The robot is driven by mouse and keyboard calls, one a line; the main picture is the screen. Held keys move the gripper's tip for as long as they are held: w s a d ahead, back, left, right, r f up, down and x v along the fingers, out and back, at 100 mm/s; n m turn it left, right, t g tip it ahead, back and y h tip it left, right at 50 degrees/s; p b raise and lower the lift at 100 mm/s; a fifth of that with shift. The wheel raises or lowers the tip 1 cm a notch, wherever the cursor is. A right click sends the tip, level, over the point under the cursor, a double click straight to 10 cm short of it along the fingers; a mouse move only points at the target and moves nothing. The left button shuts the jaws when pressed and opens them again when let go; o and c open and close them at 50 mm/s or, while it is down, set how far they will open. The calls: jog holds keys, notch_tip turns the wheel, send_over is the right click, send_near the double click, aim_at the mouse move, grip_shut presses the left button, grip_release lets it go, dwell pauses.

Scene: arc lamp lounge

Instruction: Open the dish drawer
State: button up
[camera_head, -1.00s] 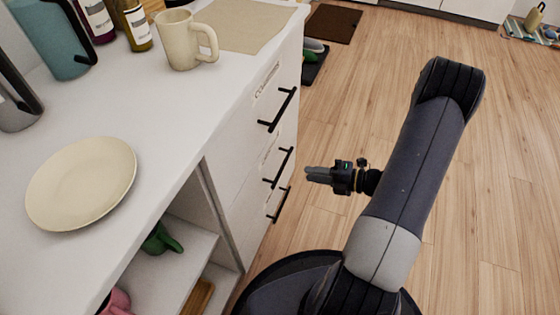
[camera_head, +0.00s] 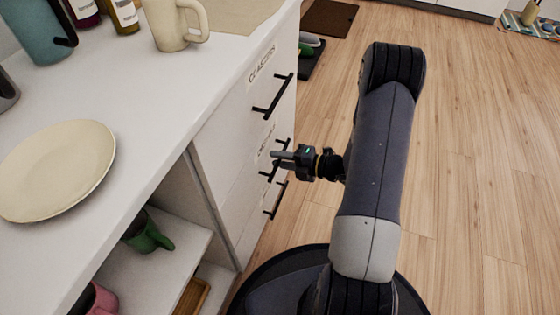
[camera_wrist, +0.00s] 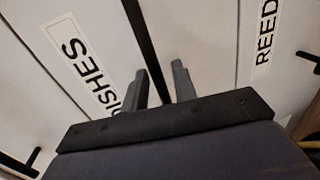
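The white cabinet's drawer column has three black bar handles in the head view. My gripper (camera_head: 278,160) is at the middle handle (camera_head: 284,146), its fingers pointing left toward the drawer front. In the wrist view a white label reading DISHES (camera_wrist: 88,68) is on the front left of a black handle bar (camera_wrist: 140,35). The bar runs down between my two fingers, which are apart. My gripper also shows in the wrist view (camera_wrist: 163,75). I cannot tell whether the fingers touch the bar. The drawers look shut.
The top handle (camera_head: 272,95) is under a COASTERS label (camera_head: 262,64). The bottom handle (camera_head: 276,201) is below my gripper. A plate (camera_head: 58,168) and mug (camera_head: 177,24) stand on the counter. Open shelves hold a green mug (camera_head: 147,234).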

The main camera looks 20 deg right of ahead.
jog(key=shift+w+a, duration=0.1)
jog(key=shift+c, duration=0.4)
grip_shut()
